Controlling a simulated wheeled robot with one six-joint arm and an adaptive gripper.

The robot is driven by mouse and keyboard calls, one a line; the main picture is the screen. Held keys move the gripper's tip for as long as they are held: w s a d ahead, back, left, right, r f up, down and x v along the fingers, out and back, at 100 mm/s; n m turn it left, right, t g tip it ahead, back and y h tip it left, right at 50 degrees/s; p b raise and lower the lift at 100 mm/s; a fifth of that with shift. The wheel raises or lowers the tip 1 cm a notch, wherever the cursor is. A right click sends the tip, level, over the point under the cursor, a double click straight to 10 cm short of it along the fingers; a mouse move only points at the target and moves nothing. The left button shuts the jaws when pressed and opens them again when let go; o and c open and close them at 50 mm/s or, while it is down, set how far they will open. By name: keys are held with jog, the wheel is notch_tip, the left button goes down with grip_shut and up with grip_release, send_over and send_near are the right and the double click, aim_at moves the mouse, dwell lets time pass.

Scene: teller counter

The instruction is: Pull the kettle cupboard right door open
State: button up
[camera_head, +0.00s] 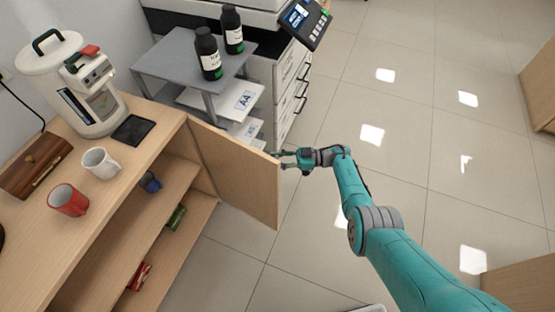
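The kettle cupboard's right door (240,172) stands wide open, swung out from the right end of the wooden cupboard (172,118). Its plain inner face shows; its outer face and any handle are hidden. My gripper (281,158) is at the upper free corner of the door, just on its far right side. Its fingertips are close to the door's edge. I cannot tell whether they touch it, or whether the fingers are closed on anything.
A white kettle dispenser (78,88), white mug (101,163), red mug (69,200) and wooden box (35,166) stand on the cupboard top. Small items lie on the open shelves. A grey printer stand (178,58) is behind the door. The tiled floor to the right is clear.

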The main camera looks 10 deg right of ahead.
jog(key=s+d, duration=0.1)
jog(key=d, duration=0.6)
jog(key=shift+d, duration=0.2)
jog(key=shift+s, duration=0.1)
jog(key=shift+d, duration=0.1)
